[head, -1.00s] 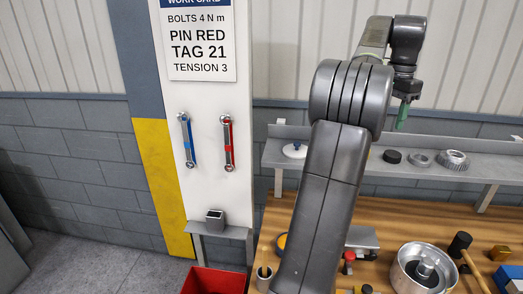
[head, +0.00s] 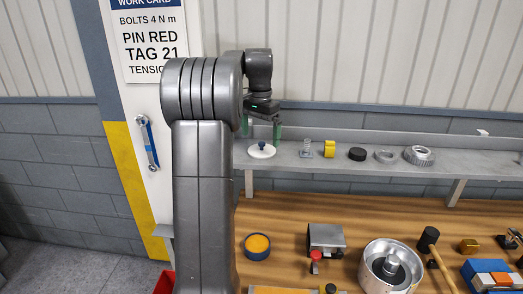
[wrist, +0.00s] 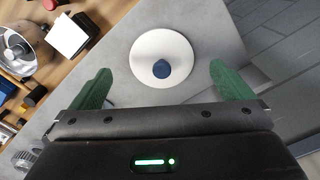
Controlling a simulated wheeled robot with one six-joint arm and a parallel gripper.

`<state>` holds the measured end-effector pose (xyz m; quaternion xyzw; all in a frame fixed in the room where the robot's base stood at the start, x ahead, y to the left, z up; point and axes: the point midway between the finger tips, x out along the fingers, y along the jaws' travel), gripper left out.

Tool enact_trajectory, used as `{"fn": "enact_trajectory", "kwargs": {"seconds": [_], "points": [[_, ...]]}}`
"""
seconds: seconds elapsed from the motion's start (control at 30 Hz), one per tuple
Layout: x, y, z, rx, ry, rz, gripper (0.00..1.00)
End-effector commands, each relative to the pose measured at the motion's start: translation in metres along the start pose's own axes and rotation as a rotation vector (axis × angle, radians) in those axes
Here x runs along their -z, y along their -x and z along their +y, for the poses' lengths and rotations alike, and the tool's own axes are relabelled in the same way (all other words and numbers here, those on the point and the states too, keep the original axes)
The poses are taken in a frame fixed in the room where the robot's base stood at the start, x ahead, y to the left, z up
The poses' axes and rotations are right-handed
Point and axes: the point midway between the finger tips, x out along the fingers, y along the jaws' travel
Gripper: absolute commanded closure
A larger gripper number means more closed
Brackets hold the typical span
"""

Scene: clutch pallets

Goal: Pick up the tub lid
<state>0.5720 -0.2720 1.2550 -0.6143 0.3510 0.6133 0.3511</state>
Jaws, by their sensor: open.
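The tub lid (head: 262,152) is a white disc with a dark blue knob, lying on the grey shelf at its left end. In the wrist view the lid (wrist: 148,45) shows with its knob near its lower edge, between and ahead of the green fingers. My gripper (head: 262,128) is open and empty, just above the lid. In the wrist view the gripper (wrist: 160,85) has its fingers spread to either side, and neither is seen touching the lid.
The shelf (head: 460,158) also holds a spring part (head: 306,149), a yellow piece (head: 330,149), a black puck (head: 357,154) and gear rings (head: 418,156). Below, the bench has an open tub of yellow stuff (head: 257,246) and a metal pot (head: 372,284). Shelf beside the lid is clear.

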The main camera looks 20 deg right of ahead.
Motion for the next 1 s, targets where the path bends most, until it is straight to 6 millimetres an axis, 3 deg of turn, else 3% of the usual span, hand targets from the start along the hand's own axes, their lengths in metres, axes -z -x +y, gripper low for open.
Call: {"fn": "enact_trajectory", "kwargs": {"seconds": [0.23,0.53,0.57,0.77,1.0], "points": [[0.003,-0.035,-0.001,-0.003,0.0,-0.004,0.0],[0.003,-0.042,-0.002,-0.001,0.0,-0.001,0.0],[0.003,-0.042,-0.002,0.0,0.0,-0.001,0.02],[0.003,-0.042,-0.002,0.0,0.0,-0.001,0.41],[0.003,-0.041,-0.002,0.0,0.0,0.0,0.42]]}}
